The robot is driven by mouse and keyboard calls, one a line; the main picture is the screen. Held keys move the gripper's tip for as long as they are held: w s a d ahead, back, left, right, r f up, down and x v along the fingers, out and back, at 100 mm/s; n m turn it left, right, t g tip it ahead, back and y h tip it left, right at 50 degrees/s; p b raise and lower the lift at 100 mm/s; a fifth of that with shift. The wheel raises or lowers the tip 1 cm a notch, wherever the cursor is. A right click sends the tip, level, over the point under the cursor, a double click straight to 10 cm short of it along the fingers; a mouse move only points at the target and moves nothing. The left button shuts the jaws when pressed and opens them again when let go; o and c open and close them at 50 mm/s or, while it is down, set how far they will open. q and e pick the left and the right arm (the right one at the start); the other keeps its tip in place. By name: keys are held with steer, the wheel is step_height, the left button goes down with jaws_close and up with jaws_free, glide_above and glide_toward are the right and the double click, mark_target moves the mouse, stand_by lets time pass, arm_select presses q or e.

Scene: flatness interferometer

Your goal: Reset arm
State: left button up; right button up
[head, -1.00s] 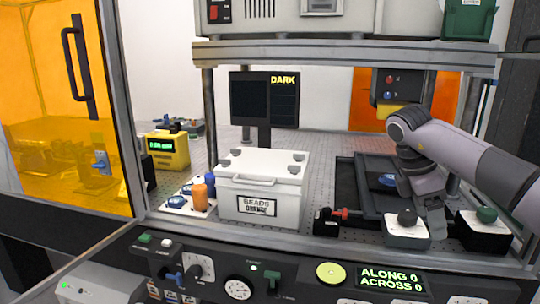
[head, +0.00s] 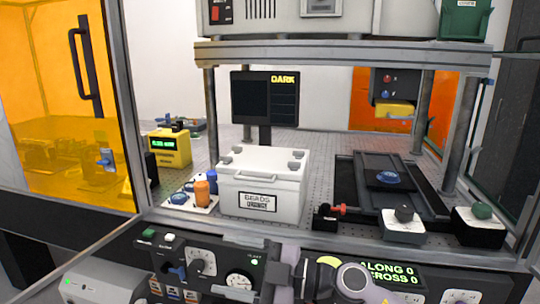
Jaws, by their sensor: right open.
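My right arm (head: 352,282) crosses low in front of the control panel (head: 130,248), at the bottom middle of the head view. My right gripper (head: 240,267) points left, with its two grey fingers apart, one above the other. It is open and I see nothing held in it. It covers part of the panel around the white dial (head: 239,281); I cannot tell whether it touches the panel. My left gripper is not in view.
Behind the panel stand a white BEADS box (head: 262,182), a dark tray (head: 352,190) with a blue-topped piece (head: 388,178), and black-knobbed (head: 404,213) and green-knobbed (head: 482,210) blocks. A steel shelf (head: 345,55) spans above. An orange-tinted door (head: 60,60) is at left.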

steer(key=w+d+r+m+t+h, duration=0.2)
steer(key=d+m+t+h, duration=0.2)
steer(key=d+m+t, duration=0.65)
steer(key=s+d+f+m+t+h, duration=0.2)
steer(key=s+d+f+m+h, duration=0.1)
steer(key=d+f+m+h, duration=0.8)
steer(key=s+d+f+m+g+h, duration=0.25)
steer(key=s+d+f+g, duration=0.3)
steer(key=s+f, duration=0.3)
steer(key=s+d+f+n+g, duration=0.1)
steer(key=s+f+g, duration=0.25)
steer(key=s, duration=0.45)
steer(key=s+d+f+n+g, duration=0.15)
steer(key=s+g, duration=0.25)
steer(key=s, duration=0.5)
steer(key=w+a+f+t+y, duration=0.2)
steer(key=w+a+f+t, duration=0.1)
steer(key=w+f+t, duration=0.4)
steer(key=shift+a+f, duration=0.15)
steer(key=shift+f, duration=1)
